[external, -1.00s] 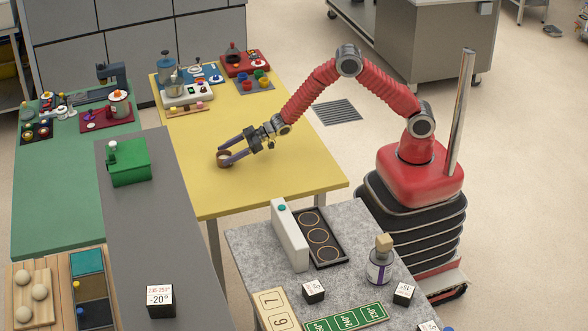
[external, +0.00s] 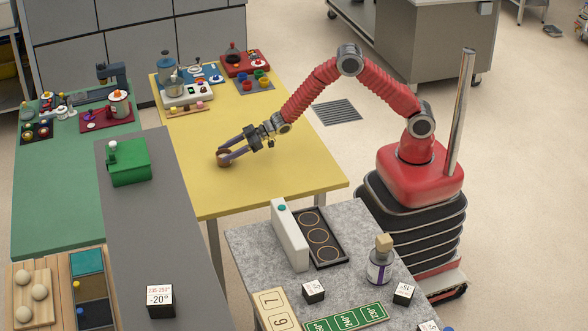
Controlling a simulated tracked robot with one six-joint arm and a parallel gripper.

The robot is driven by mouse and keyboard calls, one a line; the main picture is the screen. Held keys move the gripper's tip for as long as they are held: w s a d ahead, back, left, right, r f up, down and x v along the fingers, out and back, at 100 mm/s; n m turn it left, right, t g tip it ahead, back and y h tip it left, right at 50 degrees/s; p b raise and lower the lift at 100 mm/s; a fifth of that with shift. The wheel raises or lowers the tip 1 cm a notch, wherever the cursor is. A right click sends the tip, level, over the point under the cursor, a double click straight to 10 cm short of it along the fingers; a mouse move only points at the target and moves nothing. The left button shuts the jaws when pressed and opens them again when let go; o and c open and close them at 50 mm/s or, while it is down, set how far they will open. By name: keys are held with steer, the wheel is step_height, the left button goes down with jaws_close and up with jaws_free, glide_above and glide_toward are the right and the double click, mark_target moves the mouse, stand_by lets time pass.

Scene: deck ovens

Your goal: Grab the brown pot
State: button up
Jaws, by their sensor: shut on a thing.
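The brown pot (external: 223,160) is small and round and sits on the yellow table (external: 270,180), left of the middle. My gripper (external: 227,155) reaches down to it from the upper right, with its purple-grey fingers at the pot. The fingers are shut on the pot and cover part of its top. The pot appears to be at table height; I cannot tell whether it is clear of the surface.
The yellow table is clear around the pot. Toy appliances, including a red one (external: 240,62), stand at its far end. A grey counter (external: 160,225) with a green box (external: 128,163) lies to the left. A speckled grey table (external: 250,243) stands in front.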

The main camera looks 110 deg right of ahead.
mark_target(227, 152)
step_height(227, 152, up, 9)
steer(key=shift+r, duration=0.15)
